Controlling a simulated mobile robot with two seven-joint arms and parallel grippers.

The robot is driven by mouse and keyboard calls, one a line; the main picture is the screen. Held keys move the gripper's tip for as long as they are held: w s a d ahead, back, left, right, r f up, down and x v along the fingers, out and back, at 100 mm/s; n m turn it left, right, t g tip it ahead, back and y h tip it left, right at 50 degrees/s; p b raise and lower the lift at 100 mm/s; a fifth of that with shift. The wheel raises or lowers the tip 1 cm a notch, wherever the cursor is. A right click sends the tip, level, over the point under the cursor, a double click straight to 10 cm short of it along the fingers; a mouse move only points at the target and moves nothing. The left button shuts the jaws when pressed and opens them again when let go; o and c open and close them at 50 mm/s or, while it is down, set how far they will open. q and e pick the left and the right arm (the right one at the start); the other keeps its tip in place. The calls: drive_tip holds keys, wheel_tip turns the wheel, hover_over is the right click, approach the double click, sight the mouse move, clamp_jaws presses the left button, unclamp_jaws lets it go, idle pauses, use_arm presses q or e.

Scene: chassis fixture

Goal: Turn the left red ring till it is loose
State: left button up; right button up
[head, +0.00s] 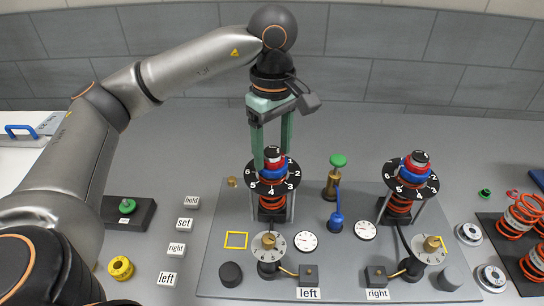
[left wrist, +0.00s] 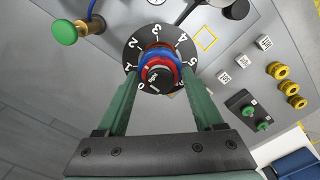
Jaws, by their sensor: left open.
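The left red ring (head: 273,162) sits on top of the left spring post, under a black cap and above a blue ring (head: 270,174). A black numbered dial (head: 264,189) lies around them. In the left wrist view the red ring (left wrist: 159,64) shows around the black cap (left wrist: 158,76). My left gripper (head: 272,154) points down over this post. Its green fingers are open and stand on either side of the ring; in the left wrist view (left wrist: 163,88) gaps show between fingers and ring. I cannot tell whether either finger touches it. My right gripper is not in view.
A similar right post with a red ring (head: 414,164) stands across the grey plate (head: 335,250). Between them are a green-topped brass valve (head: 338,162) and a blue fitting (head: 336,220). Gauges and lower dials stand in front.

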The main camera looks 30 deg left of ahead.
use_arm(q)
drive_tip(key=m, duration=0.4)
drive_tip(key=shift+b, duration=0.4)
drive_tip(key=m, duration=0.4)
drive_tip(key=shift+m+b, duration=0.3)
drive_tip(key=shift+b, duration=0.1)
drive_tip(key=m, duration=0.5)
drive_tip(key=shift+m, duration=0.4)
drive_tip(key=m, duration=0.5)
drive_tip(key=shift+m, duration=0.3)
drive_tip(key=shift+c, duration=0.3)
